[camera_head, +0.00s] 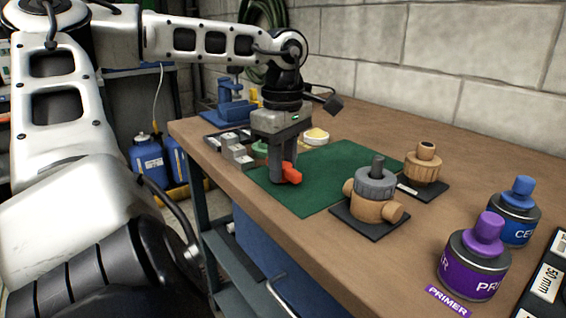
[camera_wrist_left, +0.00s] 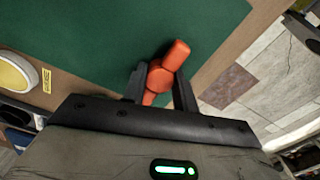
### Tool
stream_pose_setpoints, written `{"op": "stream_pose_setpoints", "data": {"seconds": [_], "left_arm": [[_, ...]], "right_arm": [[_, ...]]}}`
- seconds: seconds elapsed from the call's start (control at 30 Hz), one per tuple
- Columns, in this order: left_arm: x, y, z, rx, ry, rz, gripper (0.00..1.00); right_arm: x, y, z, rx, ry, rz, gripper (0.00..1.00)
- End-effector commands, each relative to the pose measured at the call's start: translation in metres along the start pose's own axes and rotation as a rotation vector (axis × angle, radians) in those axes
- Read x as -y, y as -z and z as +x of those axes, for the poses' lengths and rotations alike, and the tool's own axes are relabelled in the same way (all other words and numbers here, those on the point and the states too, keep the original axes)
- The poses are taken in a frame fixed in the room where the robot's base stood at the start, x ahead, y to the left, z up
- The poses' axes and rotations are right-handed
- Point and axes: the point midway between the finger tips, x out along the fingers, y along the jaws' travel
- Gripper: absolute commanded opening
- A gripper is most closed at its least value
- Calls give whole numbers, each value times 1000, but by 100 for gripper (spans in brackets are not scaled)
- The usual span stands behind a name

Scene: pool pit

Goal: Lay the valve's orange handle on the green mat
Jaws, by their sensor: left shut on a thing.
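The orange handle (camera_head: 291,173) is between the fingers of my left gripper (camera_head: 286,176), which is shut on it over the left part of the green mat (camera_head: 318,176). In the left wrist view the handle (camera_wrist_left: 168,66) sticks out past both dark fingertips, with the mat (camera_wrist_left: 95,35) behind it. Whether the handle touches the mat I cannot tell. The valve (camera_head: 375,196), tan with a grey collar and a bare dark stem, stands on a black plate right of the mat. My right gripper is not in view.
A second tan fitting (camera_head: 425,166) stands behind the valve. A purple primer can (camera_head: 474,262) and a blue-capped can (camera_head: 515,214) stand at the right. A yellow-lidded tub (camera_head: 316,137) and grey blocks (camera_head: 236,150) are near the mat's far left. The mat's middle is clear.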

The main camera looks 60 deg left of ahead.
Motion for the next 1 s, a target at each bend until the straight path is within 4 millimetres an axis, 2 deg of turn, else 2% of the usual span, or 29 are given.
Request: {"op": "stream_pose_setpoints", "data": {"seconds": [0.07,0.1,0.13,0.17,0.43,0.57,1.0], "left_arm": [[0,0,4,1,1,0,7],[0,0,2,0,1,0,40],[0,0,2,0,1,0,48],[0,0,2,0,1,0,50],[0,0,1,0,0,0,50],[0,0,-10,0,-2,0,50],[0,0,-99,1,-1,-2,50]], "right_arm": [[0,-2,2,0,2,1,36],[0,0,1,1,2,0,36],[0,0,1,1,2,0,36],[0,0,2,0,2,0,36],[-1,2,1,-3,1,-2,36],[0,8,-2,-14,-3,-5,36],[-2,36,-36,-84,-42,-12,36]]}}
